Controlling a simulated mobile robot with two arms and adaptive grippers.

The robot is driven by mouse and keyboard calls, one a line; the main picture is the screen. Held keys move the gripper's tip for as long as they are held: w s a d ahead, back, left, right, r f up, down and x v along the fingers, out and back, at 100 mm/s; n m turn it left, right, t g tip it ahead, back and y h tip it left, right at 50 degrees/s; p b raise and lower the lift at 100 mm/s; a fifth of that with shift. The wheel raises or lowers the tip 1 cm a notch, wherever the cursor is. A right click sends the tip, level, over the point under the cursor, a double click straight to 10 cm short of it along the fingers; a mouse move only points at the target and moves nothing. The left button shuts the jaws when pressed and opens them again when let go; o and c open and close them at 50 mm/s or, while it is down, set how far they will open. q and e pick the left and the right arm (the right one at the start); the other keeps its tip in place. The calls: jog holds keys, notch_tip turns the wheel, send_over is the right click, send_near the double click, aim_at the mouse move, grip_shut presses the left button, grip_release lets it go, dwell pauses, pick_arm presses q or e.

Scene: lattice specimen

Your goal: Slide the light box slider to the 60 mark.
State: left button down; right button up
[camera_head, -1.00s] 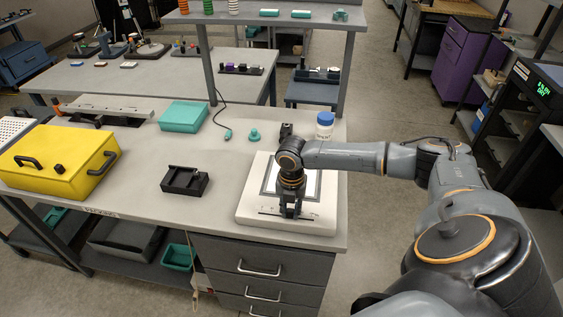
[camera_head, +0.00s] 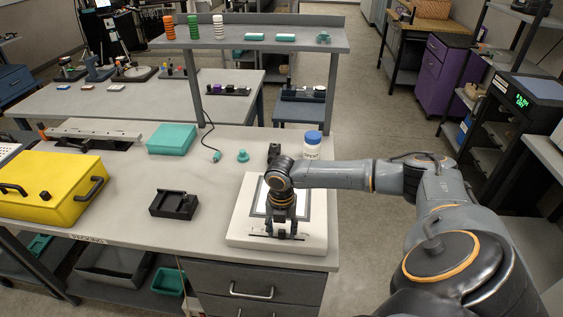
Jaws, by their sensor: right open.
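The light box (camera_head: 312,232) is a white slab with a bright panel, at the right front of the grey workbench. Its dark slider track (camera_head: 262,236) runs along the front edge. My right gripper (camera_head: 280,232) points down over this front strip, fingers open, at the track. The gripper hides the middle of the track, and I cannot make out the slider knob or the scale marks. I cannot tell whether the fingers touch the slider. My right arm reaches in from the right, across part of the panel. My left gripper is out of view.
A black tray (camera_head: 160,208) sits left of the light box. A yellow case (camera_head: 40,178), a teal box (camera_head: 172,139) and a teal knob-shaped piece (camera_head: 242,156) stand on the bench. A white jar with a blue lid (camera_head: 312,138) stands behind my right arm.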

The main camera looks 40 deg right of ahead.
aim_at(281, 231)
jog(key=shift+r+p, duration=1.9)
jog(key=shift+r, duration=0.15)
jog(key=shift+r+p, duration=0.3)
jog(key=shift+r, duration=0.4)
jog(key=shift+r, duration=0.1)
notch_tip(281, 231, up, 12)
